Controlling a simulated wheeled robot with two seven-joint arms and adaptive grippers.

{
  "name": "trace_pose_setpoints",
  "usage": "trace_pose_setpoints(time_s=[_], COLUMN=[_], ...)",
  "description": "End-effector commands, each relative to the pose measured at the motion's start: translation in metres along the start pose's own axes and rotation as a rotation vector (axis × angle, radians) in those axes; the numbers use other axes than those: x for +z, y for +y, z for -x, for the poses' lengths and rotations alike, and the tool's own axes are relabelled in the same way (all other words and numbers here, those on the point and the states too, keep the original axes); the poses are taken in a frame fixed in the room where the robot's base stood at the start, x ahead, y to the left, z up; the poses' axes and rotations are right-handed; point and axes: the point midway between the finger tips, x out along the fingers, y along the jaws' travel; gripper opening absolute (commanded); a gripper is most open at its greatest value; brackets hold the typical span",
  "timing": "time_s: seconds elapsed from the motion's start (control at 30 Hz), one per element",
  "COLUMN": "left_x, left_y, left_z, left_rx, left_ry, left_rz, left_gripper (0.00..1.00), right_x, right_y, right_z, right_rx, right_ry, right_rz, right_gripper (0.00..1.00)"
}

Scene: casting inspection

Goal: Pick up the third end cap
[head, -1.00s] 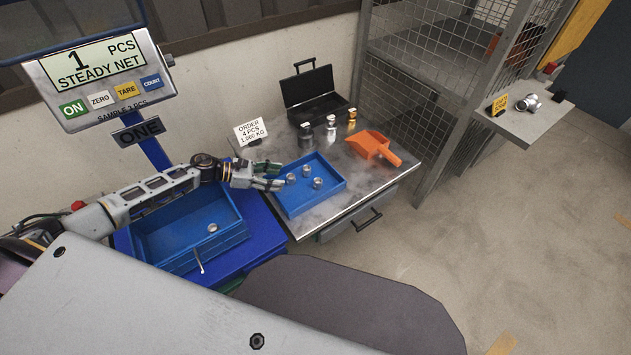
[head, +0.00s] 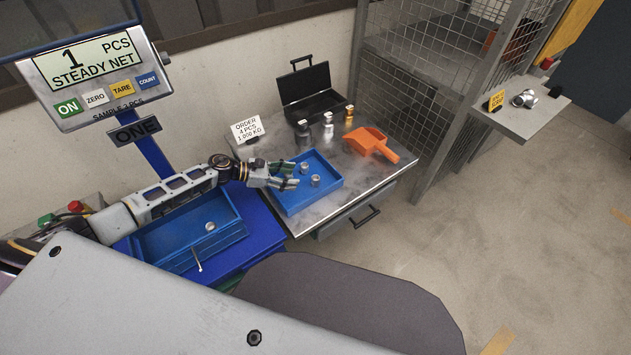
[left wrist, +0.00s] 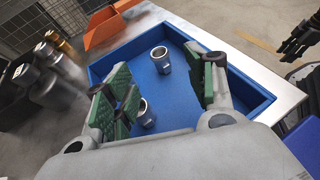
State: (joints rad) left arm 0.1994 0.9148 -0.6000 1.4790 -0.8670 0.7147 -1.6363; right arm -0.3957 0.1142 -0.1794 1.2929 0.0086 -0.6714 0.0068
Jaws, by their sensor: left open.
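My left gripper (head: 286,177) is open over the left part of a blue tray (head: 335,190) on the metal table. Two silver end caps, one farther back (head: 305,167) and one nearer (head: 315,181), stand in the tray to the right of the fingers. In the left wrist view, one end cap (left wrist: 146,114) shows between the green-padded fingers, with no clear contact. Another end cap (left wrist: 161,58) stands beyond the fingertips. A third cap there is not visible; the fingers hide part of the tray. One more end cap (head: 210,226) lies in the blue scale bin (head: 170,262).
The scale display (head: 85,62) reads 1 PCS. Metal weights (head: 328,125), an open black case (head: 305,95) and an orange scoop (head: 370,142) stand behind the tray. An order card (head: 246,129) stands behind left. A dark finger-like part (left wrist: 300,38), possibly my right gripper, is at the wrist view's edge.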

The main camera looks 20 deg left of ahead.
Motion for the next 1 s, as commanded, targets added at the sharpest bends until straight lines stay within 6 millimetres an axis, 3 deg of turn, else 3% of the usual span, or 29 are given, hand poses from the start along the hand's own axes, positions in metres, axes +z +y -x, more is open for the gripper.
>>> trace_pose_setpoints(time_s=[0.27, 0.77, 1.0], left_x=[0.0, 0.0, 0.001], left_y=[0.0, 0.0, 0.001], left_z=[-0.026, -0.03, -0.047], left_rx=[0.0, 0.0, -0.001], left_ry=[-0.001, 0.0, -0.002], left_rz=[0.001, 0.0, 0.0], left_gripper=[0.56, 0.56, 0.56], right_x=[-0.007, -0.004, -0.003], right_y=[-0.002, -0.002, -0.002], right_z=[0.004, 0.003, 0.003], right_rx=[-0.002, -0.003, -0.003], right_ry=[0.01, 0.003, 0.001], right_rz=[0.0, -0.001, -0.001], right_gripper=[0.4, 0.4, 0.4])
